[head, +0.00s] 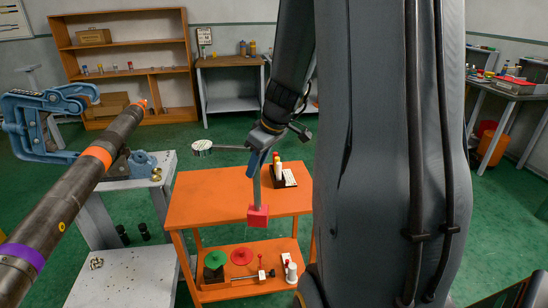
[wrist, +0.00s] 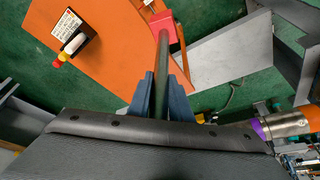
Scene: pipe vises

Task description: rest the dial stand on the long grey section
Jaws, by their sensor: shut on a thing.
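The dial stand has a red block base (head: 258,216), a grey post and a side arm with a round dial (head: 202,148). My gripper (head: 257,165) has blue fingers shut on the post, with the base hanging below, over the front of the orange cart. The wrist view shows the post (wrist: 164,62) between the fingers (wrist: 162,88) and the red base (wrist: 162,26) beyond. The pipe (head: 60,200) slants across the left of the head view. Its long grey section lies between an orange band (head: 97,155) and a purple band (head: 20,255). The stand is apart from the pipe.
A blue pipe vise (head: 40,125) stands at the pipe's far part. A grey bench (head: 130,278) stands left of the cart.

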